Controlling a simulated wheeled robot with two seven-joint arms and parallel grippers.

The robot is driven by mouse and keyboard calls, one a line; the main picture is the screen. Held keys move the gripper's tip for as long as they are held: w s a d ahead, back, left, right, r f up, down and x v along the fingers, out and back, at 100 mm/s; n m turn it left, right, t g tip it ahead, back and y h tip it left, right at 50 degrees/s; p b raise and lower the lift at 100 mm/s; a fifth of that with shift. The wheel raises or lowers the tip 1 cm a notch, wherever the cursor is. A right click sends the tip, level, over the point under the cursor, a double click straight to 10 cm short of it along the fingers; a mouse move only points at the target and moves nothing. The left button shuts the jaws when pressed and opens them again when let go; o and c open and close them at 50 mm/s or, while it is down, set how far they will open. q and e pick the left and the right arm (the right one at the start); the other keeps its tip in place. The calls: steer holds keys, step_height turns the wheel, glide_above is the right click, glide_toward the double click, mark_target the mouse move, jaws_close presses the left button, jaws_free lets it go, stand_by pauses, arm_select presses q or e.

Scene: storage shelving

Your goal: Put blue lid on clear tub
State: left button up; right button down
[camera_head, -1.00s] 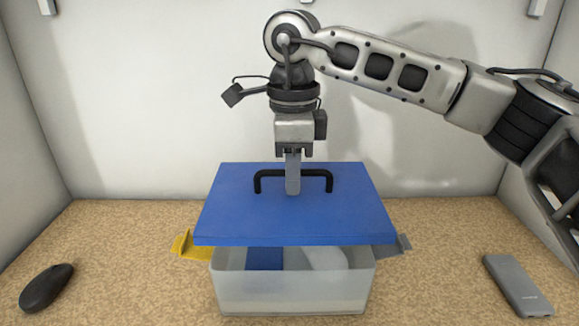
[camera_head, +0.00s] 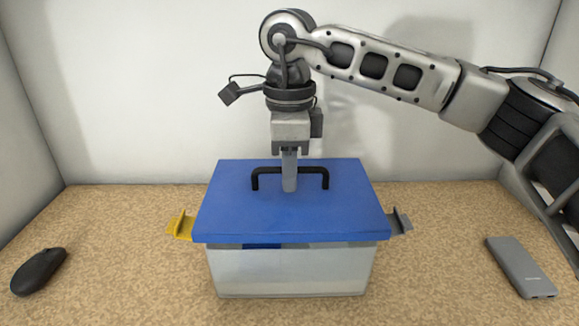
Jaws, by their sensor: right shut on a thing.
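The blue lid (camera_head: 290,215) is a flat slab with a black handle (camera_head: 262,172) on top. My right gripper (camera_head: 290,185) points straight down and is shut on the handle at its middle. The clear tub (camera_head: 290,272) stands on the speckled surface directly under the lid. The lid covers its opening and appears level, at or very near the rim; I cannot tell whether it touches all round. A yellow latch (camera_head: 181,226) sticks out at the tub's left side and a grey latch (camera_head: 398,222) at its right. Something blue shows dimly inside the tub. My left gripper is not in view.
A black computer mouse (camera_head: 38,271) lies at the far left and a grey power bank (camera_head: 520,267) at the right. White walls stand behind and at both sides. The surface between tub and these things is clear.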

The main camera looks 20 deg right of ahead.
steer(key=shift+f+b, duration=1.1)
steer(key=shift+f, duration=0.6)
steer(key=c, duration=1.4)
jaws_free()
steer(key=shift+c, duration=0.2)
step_height(320, 180, up, 16)
steer(key=p, duration=0.1)
